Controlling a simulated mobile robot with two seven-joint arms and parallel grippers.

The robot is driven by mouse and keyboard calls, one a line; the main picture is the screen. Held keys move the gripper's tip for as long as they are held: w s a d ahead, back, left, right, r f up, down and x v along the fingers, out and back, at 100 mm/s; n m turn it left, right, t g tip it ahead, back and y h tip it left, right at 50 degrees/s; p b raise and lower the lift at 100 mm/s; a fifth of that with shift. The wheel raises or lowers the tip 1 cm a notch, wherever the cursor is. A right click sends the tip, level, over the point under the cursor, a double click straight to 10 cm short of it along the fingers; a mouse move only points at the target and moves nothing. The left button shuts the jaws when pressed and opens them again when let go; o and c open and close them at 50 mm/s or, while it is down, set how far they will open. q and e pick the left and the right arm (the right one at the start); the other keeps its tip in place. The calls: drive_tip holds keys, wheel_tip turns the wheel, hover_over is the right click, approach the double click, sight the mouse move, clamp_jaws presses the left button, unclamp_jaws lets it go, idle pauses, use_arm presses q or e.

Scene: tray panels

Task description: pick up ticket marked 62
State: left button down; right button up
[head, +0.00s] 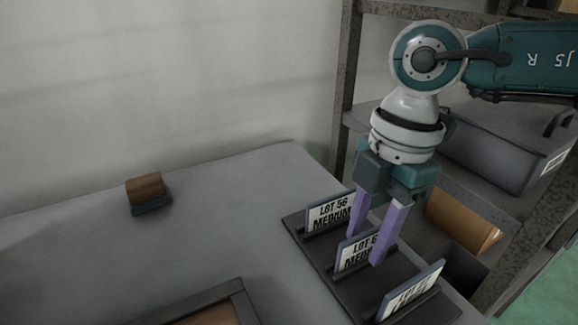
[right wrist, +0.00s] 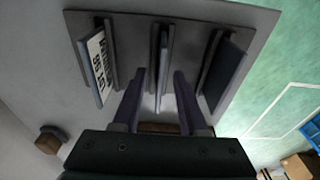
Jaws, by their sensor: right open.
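Three upright tickets stand in slots of a dark tray (head: 322,262) on the table. The middle ticket (head: 352,256) reads "LOT 6" and a second digit hidden behind a finger of my right gripper (head: 369,247). The back ticket (head: 329,214) reads "LOT 56 MEDIUM". The front ticket (head: 411,291) is turned too steeply to read. My right gripper is open and points down, its two purple fingers at the middle ticket. In the right wrist view, the middle ticket (right wrist: 162,72) shows edge-on between the open fingertips (right wrist: 156,80). My left gripper is out of view.
A small brown block on a dark base (head: 147,193) stands at the left of the table. A dark-framed tray (head: 235,300) lies at the front. A shelf with a grey bin (head: 490,160) stands at the right. The table's middle is clear.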

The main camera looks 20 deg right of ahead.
drive_tip(key=shift+f, duration=0.15)
clamp_jaws()
idle(0.4)
